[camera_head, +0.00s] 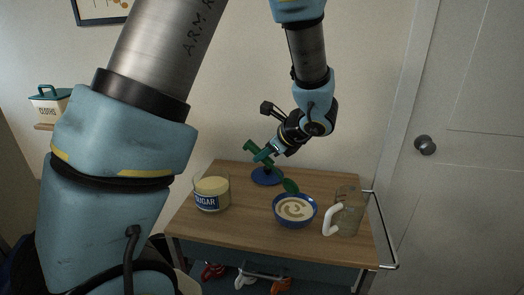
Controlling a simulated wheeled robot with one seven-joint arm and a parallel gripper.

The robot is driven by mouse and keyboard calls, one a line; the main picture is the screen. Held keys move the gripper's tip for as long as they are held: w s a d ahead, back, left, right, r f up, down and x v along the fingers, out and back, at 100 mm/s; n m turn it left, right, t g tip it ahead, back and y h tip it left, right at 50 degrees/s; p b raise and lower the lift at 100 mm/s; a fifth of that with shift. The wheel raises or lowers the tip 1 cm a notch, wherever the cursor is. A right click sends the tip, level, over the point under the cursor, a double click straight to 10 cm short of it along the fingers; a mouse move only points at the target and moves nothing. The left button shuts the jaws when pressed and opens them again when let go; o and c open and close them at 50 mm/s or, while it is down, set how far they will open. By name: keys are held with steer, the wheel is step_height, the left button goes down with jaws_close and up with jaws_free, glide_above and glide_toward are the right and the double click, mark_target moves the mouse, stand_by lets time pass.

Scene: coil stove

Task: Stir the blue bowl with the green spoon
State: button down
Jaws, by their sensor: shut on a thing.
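The blue bowl (281,213) stands on the wooden cart top and holds a pale, swirled mixture. The green spoon (290,186) shows its rounded end at the bowl's far-left rim, outside the mixture as far as I can see. I cannot tell whether it touches the rim. My gripper (264,157) is beyond and left of the bowl, above a round blue base (267,177). It is shut on the green spoon, whose handle is small and partly hidden near the fingers. Green blocky parts (254,150) show beside the gripper.
A sugar jar (211,194) stands left of the bowl. A clear pitcher with a white handle (346,212) stands close on its right. The cart has a metal rail (385,235) at right. The wooden top's front left is clear.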

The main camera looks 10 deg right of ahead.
steer(key=shift+s+d+f+b, duration=0.25)
steer(key=shift+f+b, duration=0.25)
steer(key=shift+f, duration=0.3)
steer(key=shift+s+d+f+b, duration=0.1)
steer(key=shift+d+f+b, duration=0.1)
steer(key=shift+f+b, duration=0.45)
steer(key=shift+s+d+f+b, duration=0.25)
steer(key=shift+f+b, duration=0.1)
steer(key=shift+f, duration=0.6)
step_height(320, 180, down, 4)
steer(key=b, duration=0.3)
steer(key=shift+s+d+r, duration=0.1)
steer(key=shift+d+r, duration=0.05)
steer(key=shift+s+b, duration=0.1)
steer(key=shift+b, duration=0.25)
